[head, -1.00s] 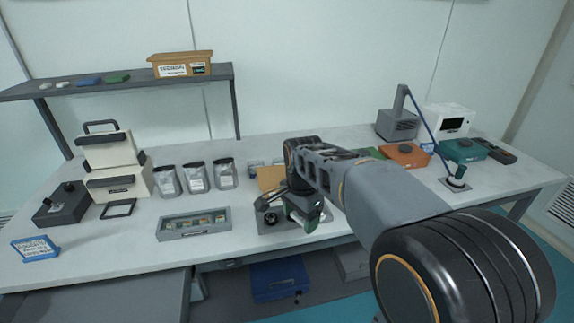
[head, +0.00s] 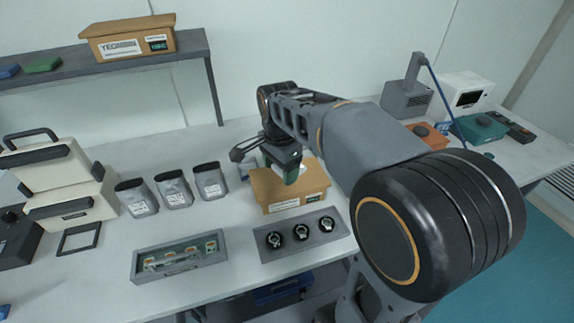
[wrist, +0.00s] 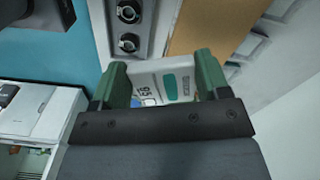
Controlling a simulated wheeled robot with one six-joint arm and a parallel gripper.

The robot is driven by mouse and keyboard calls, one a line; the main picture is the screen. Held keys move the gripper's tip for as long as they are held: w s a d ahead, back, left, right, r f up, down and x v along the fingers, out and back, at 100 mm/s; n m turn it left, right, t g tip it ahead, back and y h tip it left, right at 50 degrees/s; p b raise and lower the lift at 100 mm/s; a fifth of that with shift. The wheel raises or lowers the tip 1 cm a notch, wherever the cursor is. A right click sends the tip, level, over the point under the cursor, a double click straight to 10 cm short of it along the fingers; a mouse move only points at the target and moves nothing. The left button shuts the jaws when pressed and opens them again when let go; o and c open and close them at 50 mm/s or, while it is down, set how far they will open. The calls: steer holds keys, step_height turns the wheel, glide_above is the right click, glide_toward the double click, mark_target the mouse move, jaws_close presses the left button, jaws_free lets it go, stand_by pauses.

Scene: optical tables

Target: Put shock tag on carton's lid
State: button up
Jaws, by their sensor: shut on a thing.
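A white tag (wrist: 165,82) with a green patch is pinched between the green fingers of my gripper (wrist: 162,80) in the wrist view. In the head view my gripper (head: 289,173) hangs over the left part of a brown carton (head: 309,184) on the table and hides part of its lid. The tag is hard to make out there. The carton's brown lid (wrist: 212,25) also shows beyond the fingers in the wrist view. The tag appears apart from the lid; the height between them is unclear. A second brown carton (head: 128,40) with printed labels stands on the shelf.
A grey tray with round black parts (head: 301,233) lies in front of the table carton. Several silver pouches (head: 173,190) stand to its left. A shallow grey box (head: 180,257) lies at the front. Cream cases (head: 62,185) stand farther left.

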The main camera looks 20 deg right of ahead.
steer(key=w+d+f+p, duration=0.2)
steer(key=w+d+f, duration=0.2)
steer(key=w+d, duration=0.3)
glide_above(302, 176)
steer(key=f, duration=0.4)
steer(key=shift+s+a+f, duration=0.2)
steer(key=shift+s+f, duration=0.1)
steer(key=shift+f, duration=0.05)
steer(key=shift+w+d+f+p, duration=0.15)
steer(key=shift+f+p, duration=0.05)
steer(key=shift+f, duration=0.2)
steer(key=shift+w+d+f+p, duration=0.1)
steer(key=shift+d+f+p, duration=0.1)
steer(key=shift+f, duration=1.45)
